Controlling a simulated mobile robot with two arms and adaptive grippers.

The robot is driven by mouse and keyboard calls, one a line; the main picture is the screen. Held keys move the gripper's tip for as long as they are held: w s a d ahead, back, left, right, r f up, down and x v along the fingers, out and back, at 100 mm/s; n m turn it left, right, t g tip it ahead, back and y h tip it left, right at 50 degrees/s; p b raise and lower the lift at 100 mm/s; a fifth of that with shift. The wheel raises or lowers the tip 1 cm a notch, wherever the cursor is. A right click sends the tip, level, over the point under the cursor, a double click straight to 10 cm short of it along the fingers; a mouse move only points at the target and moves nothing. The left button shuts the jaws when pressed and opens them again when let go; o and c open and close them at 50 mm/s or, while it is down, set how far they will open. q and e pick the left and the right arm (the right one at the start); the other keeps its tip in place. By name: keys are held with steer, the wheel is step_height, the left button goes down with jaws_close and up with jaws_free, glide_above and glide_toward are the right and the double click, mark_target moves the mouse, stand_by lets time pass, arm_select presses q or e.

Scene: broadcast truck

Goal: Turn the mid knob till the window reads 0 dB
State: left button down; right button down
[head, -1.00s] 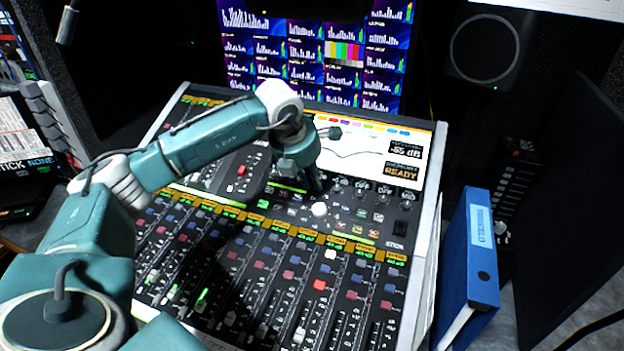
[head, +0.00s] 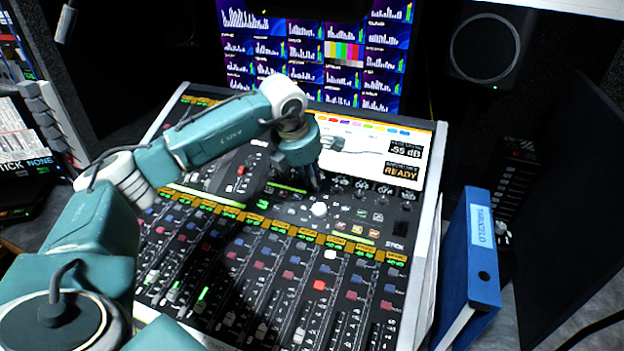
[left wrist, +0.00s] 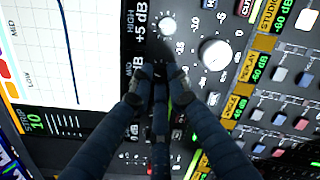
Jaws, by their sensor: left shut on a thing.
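My left gripper (head: 313,187) points down at the upper middle of the mixing console (head: 428,225). In the left wrist view, the gripper (left wrist: 158,88) has its dark fingers closed together around the mid knob, which they hide almost wholly. The MID window (left wrist: 136,68) beside the fingers is partly covered; I can make out "dB" but not its number. The HIGH window (left wrist: 138,28) next to it reads +5 dB. A white-capped knob (left wrist: 168,26) stands by the HIGH window, clear of the fingers. My right gripper is not in view.
A larger white knob (left wrist: 215,54) stands close to the fingers. The console screen (head: 372,152) shows a curve, and a box on it reads about -55 dB above READY. Faders and buttons fill the console's front. A blue binder (head: 482,270) stands at its right.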

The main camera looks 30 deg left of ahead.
arm_select(q)
steer(key=shift+m, duration=0.6)
steer(key=c, duration=1.7)
jaws_free()
steer(key=shift+r, duration=0.1)
steer(key=shift+s+r, duration=0.15)
steer(key=shift+r, duration=0.25)
steer(key=v, duration=1.1)
steer(key=shift+f, duration=0.1)
